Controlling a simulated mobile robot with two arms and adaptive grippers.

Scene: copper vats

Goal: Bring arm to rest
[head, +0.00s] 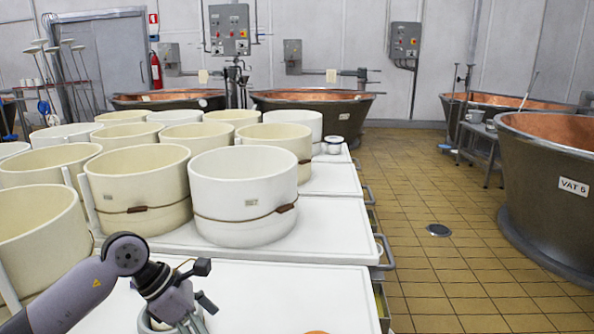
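My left arm comes in from the lower left, and its gripper (188,318) points down over the near white table top (285,290). The fingers are small and partly cut off by the bottom edge, so I cannot tell whether they are open or shut. A pale rounded thing (146,322) shows just behind and below the fingers, mostly hidden. I cannot tell whether the gripper touches it. My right gripper is not in view.
Several large cream and white tubs (245,190) stand on the white tables beyond and left of the gripper. A small orange-brown edge (315,332) shows at the bottom. Copper vats (560,190) stand at right and back. The tiled floor (450,280) between is open, with a dark drain (439,230).

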